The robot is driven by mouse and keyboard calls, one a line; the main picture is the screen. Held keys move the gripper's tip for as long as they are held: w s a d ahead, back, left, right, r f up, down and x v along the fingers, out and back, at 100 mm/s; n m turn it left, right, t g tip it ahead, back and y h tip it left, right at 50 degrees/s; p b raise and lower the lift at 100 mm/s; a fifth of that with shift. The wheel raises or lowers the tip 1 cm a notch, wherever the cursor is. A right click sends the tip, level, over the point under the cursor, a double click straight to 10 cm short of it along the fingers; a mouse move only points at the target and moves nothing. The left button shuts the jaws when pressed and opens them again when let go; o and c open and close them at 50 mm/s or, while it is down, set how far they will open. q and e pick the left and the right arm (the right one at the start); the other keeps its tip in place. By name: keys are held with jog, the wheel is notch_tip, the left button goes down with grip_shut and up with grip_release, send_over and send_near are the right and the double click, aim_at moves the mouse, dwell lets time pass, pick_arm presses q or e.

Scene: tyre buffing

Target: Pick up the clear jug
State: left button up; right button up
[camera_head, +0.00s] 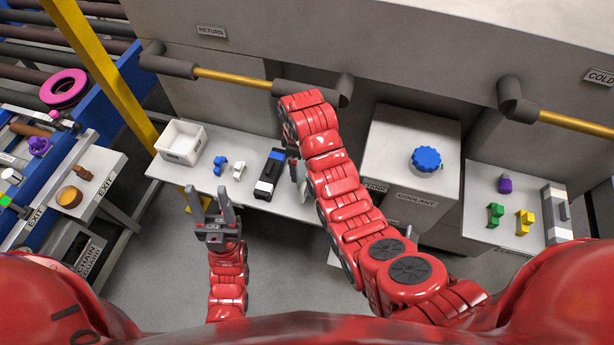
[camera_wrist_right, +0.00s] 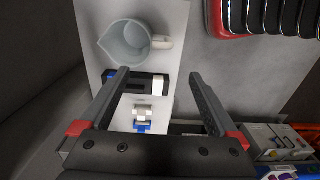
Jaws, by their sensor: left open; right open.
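The clear jug (camera_wrist_right: 124,46) stands on the white table in the right wrist view, its spout to the left and its handle (camera_wrist_right: 162,42) to the right. My right gripper (camera_wrist_right: 158,75) is open and empty; the jug shows just past its fingertips, apart from them as far as I can tell. In the head view my right arm (camera_head: 325,165) reaches over the table's right end and hides most of the jug and the gripper. My left gripper (camera_head: 209,190) is open and empty, in front of the table's near edge.
On the table (camera_head: 190,180) are a white bin (camera_head: 181,143), a blue piece (camera_head: 221,164), a white piece (camera_head: 239,170) and a black-and-white block (camera_head: 268,176). The coolant tank (camera_head: 400,150) with a blue cap (camera_head: 426,160) stands to the right. A yellow post (camera_head: 105,75) rises at left.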

aim_at(303, 187)
notch_tip(303, 187, down, 10)
jog(key=b, duration=0.9)
jog(key=shift+s+f+p, duration=0.15)
jog(key=shift+f+p, duration=0.05)
jog(key=shift+p, duration=0.35)
jog(key=shift+f, duration=0.35)
jog(key=shift+d+f+p, duration=0.1)
jog(key=shift+f+p, duration=0.05)
jog(key=shift+p, duration=0.15)
jog(key=f+p, duration=0.2)
jog(key=f, duration=0.1)
jog(key=shift+s+d+p, duration=0.2)
jog(key=shift+d+p, duration=0.1)
jog(key=shift+d, duration=0.05)
jog(key=shift+f, duration=1.05)
grip_shut()
